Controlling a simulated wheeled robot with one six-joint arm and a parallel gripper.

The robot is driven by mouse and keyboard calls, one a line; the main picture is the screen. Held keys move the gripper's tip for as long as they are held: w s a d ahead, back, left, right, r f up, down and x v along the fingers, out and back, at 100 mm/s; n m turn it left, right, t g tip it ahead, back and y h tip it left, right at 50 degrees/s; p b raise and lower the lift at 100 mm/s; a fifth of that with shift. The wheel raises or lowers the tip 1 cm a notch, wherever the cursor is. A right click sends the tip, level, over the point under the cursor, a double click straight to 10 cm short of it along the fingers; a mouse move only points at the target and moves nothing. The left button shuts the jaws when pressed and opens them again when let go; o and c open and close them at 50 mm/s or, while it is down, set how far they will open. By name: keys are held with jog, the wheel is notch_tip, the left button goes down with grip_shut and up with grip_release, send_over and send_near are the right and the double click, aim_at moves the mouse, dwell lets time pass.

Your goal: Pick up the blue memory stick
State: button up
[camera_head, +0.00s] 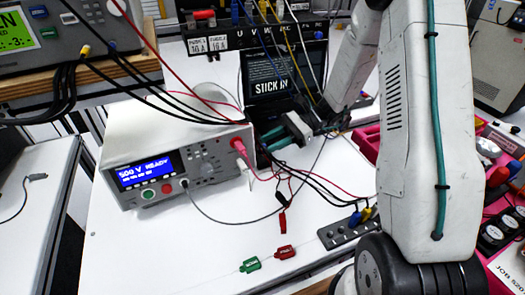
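I cannot pick out the blue memory stick with certainty. A small blue piece (355,218) stands upright beside a yellow one on a dark grey strip (340,234) at the lower right of the white table; it is too small to tell whether it is a stick or a plug. My gripper (269,141) is near the middle of the view, in front of a black panel marked "STICK IN" (275,82). Its two green fingers point left and stand apart, with nothing visible held between them. The blue piece is well below and right of my gripper.
A meter reading "500 V READY" (150,170) stands left of my gripper. Red and black leads run across the table near the gripper. Green (250,265) and red (285,252) tags lie at the front. A pink tray (500,205) is at right. The front left tabletop is clear.

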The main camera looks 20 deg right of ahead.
aim_at(260, 146)
jog(key=x, duration=0.3)
jog(key=shift+a+f, duration=0.1)
jog(key=shift+a, duration=0.2)
grip_shut()
jog(key=shift+r, duration=0.4)
jog(key=r, duration=0.3)
jog(key=shift+s, duration=0.25)
jog(key=s+r, duration=0.1)
jog(key=s, duration=1.4)
jog(key=shift+s, duration=0.2)
